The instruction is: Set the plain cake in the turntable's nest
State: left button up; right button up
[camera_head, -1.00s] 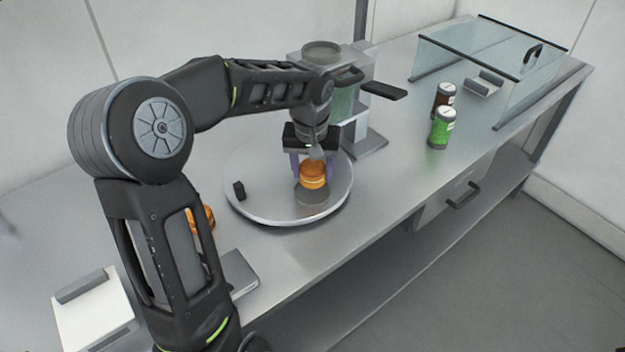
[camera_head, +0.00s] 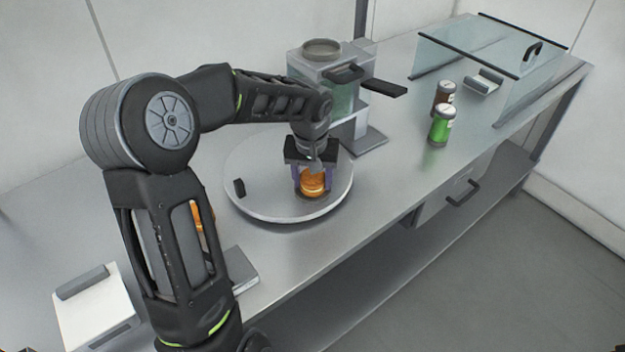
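The plain cake (camera_head: 313,182) is a small round golden-brown cake, low over the front right part of the turntable (camera_head: 262,206). The turntable is a round pale grey disc with a small black block (camera_head: 239,187) at its left. My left gripper (camera_head: 312,184) points down with its purple fingers on both sides of the cake, shut on it. The nest beneath the cake is mostly hidden by cake and fingers. I cannot tell whether the cake touches it. My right gripper is out of view.
A dispenser machine (camera_head: 332,75) with a black handle stands behind the turntable. A green jar (camera_head: 441,126), a brown jar (camera_head: 444,95) and a glass guard (camera_head: 465,50) are at the right. Another orange-brown cake (camera_head: 203,216) shows behind my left arm. A white box (camera_head: 95,308) sits front left.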

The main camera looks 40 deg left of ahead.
aim_at(311, 181)
pick_arm(q)
jog(key=shift+o, duration=1.4)
jog(key=shift+s+d+f, duration=0.1)
jog(key=shift+s+f, duration=0.05)
jog(key=shift+f, duration=0.2)
jog(key=shift+o, duration=0.6)
jog(key=shift+r+p, duration=0.35)
jog(key=shift+p, duration=0.1)
jog(key=shift+r, duration=0.2)
notch_tip(311, 181, up, 12)
jog(key=s+b, duration=0.1)
jog(key=shift+s+d+f, duration=0.15)
jog(key=shift+d, duration=0.15)
